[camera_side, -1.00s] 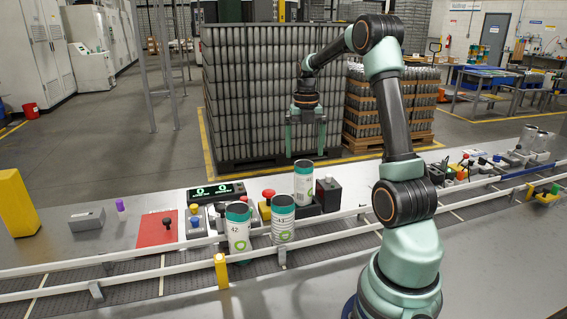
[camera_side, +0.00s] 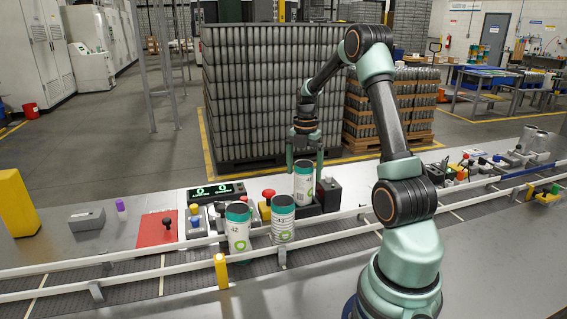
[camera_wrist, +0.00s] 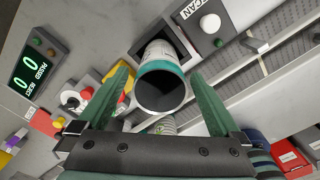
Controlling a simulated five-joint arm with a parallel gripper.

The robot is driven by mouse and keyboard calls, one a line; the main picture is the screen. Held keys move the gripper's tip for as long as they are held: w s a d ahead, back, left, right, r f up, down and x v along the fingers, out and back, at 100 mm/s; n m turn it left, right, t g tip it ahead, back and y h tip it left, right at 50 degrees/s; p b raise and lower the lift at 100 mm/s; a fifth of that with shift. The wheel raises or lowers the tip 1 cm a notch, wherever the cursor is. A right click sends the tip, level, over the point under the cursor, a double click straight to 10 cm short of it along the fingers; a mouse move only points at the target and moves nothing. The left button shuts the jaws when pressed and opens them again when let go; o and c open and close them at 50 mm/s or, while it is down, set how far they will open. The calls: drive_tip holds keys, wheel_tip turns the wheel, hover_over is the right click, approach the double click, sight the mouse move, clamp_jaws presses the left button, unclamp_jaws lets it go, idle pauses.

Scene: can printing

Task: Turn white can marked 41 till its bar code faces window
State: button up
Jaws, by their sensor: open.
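A white can with a teal rim (camera_side: 303,182) stands upright in a dark holder behind the conveyor; its mark is too small to read surely, but the two cans in front look like 42 and 43. My gripper (camera_side: 304,161) points down over this can, its open fingers on either side of the can's top. In the wrist view the can (camera_wrist: 162,85) shows its dark open mouth and teal band between the fingers, with a gap on each side. No bar code is clear. A dark box (camera_side: 328,194) stands right of the can; I cannot make out a window.
Can 42 (camera_side: 238,230) and can 43 (camera_side: 283,220) stand close in front, by the conveyor rails. A red-topped button (camera_side: 268,194) is left of the holder. A counter display (camera_side: 216,192) and red mat (camera_side: 157,229) lie further left. A white button (camera_wrist: 210,23) marked SCAN is near the can.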

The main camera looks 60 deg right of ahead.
sight(303, 185)
drive_tip(key=shift+f, duration=2.8)
drive_tip(key=c, duration=1.3)
drive_tip(key=n, duration=0.7)
drive_tip(key=o, duration=1.3)
wheel_tip(303, 185, up, 12)
drive_tip(key=shift+r, duration=0.1)
